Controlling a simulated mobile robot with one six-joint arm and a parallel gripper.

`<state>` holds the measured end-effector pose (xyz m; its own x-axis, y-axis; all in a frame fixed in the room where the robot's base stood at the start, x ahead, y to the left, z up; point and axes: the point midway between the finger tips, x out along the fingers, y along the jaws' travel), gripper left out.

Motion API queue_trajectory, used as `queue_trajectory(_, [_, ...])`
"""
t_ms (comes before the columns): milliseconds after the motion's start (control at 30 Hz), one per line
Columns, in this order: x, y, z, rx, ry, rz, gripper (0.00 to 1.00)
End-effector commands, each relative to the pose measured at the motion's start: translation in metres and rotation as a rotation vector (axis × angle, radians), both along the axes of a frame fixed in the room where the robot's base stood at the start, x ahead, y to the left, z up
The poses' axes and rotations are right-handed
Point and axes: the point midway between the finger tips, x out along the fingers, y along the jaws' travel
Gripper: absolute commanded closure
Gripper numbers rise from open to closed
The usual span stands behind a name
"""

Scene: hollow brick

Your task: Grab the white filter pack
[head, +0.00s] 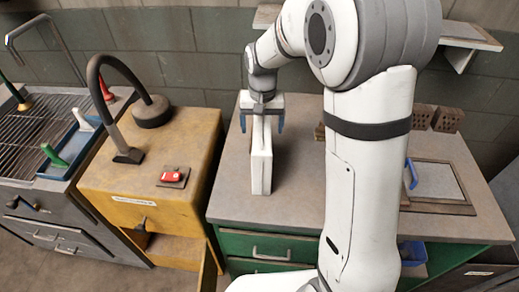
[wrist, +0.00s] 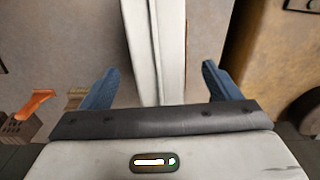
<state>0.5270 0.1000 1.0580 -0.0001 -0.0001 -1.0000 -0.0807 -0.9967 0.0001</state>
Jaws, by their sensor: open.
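The white filter pack (head: 261,160) stands upright on the grey top of the green cabinet, a tall narrow white block in the head view. My gripper (head: 263,118) is above and around its far end, with blue fingers apart. In the wrist view the filter pack (wrist: 166,50) runs up the picture between the two blue fingers of my gripper (wrist: 160,85). There is a visible gap on each side of it. The gripper is open and holds nothing. The pack's near end in the wrist view is hidden behind the gripper body.
The green cabinet's worktop (head: 295,185) is clear around the pack. Hollow bricks (head: 447,118) stand at its back right, near a framed panel (head: 436,181). A yellow cabinet (head: 150,190) with a red switch (head: 173,176) and black bent lamp (head: 120,100) stands to the left.

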Motion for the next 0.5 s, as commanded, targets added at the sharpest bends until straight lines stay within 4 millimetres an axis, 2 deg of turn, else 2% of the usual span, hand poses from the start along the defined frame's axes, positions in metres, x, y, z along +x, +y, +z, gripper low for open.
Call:
queue_trajectory(300, [0.005, -0.003, -0.043, -0.001, 0.003, -0.010, 0.16])
queue_trajectory(500, [0.006, -0.003, -0.053, 0.000, -0.001, -0.012, 0.16])
